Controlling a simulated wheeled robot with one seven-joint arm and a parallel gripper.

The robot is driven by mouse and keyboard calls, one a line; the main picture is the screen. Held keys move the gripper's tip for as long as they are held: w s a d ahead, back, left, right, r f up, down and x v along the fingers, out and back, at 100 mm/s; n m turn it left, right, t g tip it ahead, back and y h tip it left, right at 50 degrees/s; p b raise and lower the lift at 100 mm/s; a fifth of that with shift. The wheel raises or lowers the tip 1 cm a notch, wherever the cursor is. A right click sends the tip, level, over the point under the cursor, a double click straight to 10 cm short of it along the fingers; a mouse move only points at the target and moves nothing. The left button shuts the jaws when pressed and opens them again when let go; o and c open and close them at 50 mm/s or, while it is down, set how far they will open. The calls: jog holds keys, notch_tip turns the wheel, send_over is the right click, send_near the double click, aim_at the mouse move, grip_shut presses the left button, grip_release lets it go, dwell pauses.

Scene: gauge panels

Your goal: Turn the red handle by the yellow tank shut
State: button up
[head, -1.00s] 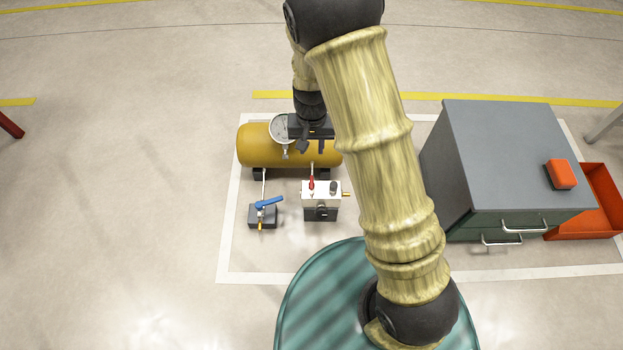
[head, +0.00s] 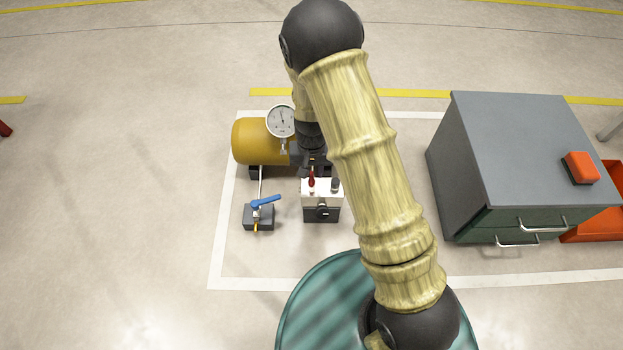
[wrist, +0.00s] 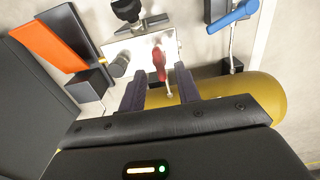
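The red handle (head: 311,178) stands on top of a white-topped valve block (head: 323,186) in front of the yellow tank (head: 255,150). In the wrist view the red handle (wrist: 160,64) shows between and just beyond my two dark fingertips. My gripper (wrist: 157,85) is open, with a gap between each finger and the handle. In the head view my gripper (head: 316,167) is just behind the handle and partly hidden by my arm. The right part of the tank is hidden behind my wrist.
A blue lever (head: 266,201) on a separate small base is left of the block. A round gauge (head: 281,121) rises by the tank. A dark knob (head: 335,184) sits close to the handle. A grey cabinet (head: 525,140) stands at right. Floor in front is clear.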

aim_at(312, 181)
notch_tip(312, 181, down, 2)
jog(key=shift+f+b, duration=0.2)
jog(key=shift+b, duration=0.25)
grip_shut()
